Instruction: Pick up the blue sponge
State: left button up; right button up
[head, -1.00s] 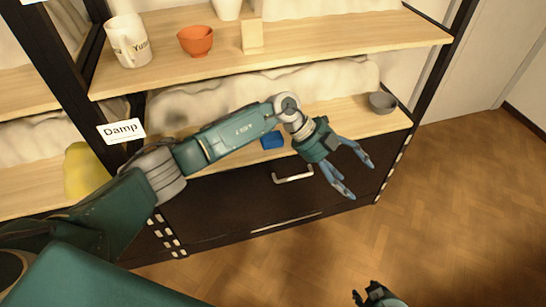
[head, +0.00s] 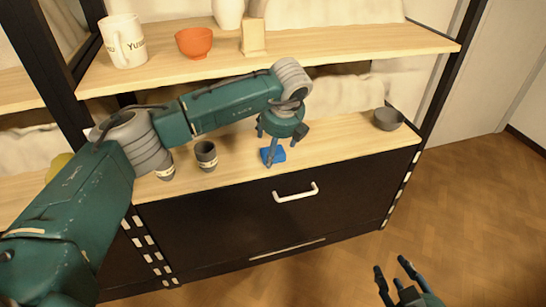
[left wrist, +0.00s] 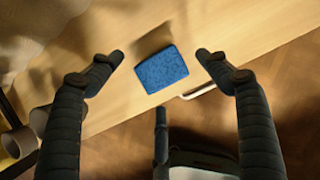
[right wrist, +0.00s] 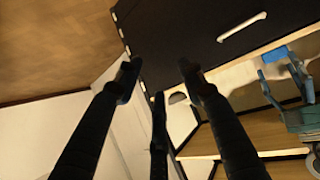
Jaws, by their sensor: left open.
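The blue sponge (head: 279,155) lies on the lower wooden shelf, near its front edge, above the drawer handle. It also shows in the left wrist view (left wrist: 161,70) and in the right wrist view (right wrist: 275,54). My left gripper (head: 271,148) points down over the sponge, and a finger hides part of it in the head view. In the left wrist view my left gripper (left wrist: 160,62) is open, with the sponge between and beyond its spread fingers, not gripped. My right gripper (head: 393,270) is low over the floor at the right, open and empty.
Dark cups (head: 206,157) stand left of the sponge. A grey bowl (head: 388,119) is at the shelf's right end. The upper shelf (head: 345,42) holds a white mug (head: 123,42) and an orange bowl (head: 195,42). A white handle (head: 295,193) sticks out from the dark drawer front.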

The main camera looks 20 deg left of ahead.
pick_arm(q)
jog(key=shift+x, duration=1.15)
pick_arm(e)
jog(key=shift+w+a+r+t, duration=0.2)
jog(key=shift+w+r+t, duration=0.2)
jog(key=shift+r, duration=0.25)
jog(key=shift+w+a+r+t, duration=0.2)
jog(key=shift+w+r+t, duration=0.1)
jog(key=shift+w+r, duration=0.25)
pick_arm(q)
jog(key=shift+c, duration=0.6)
pick_arm(e)
jog(key=shift+s, duration=0.1)
pick_arm(q)
jog(key=c, duration=1)
jog(key=shift+r, duration=0.15)
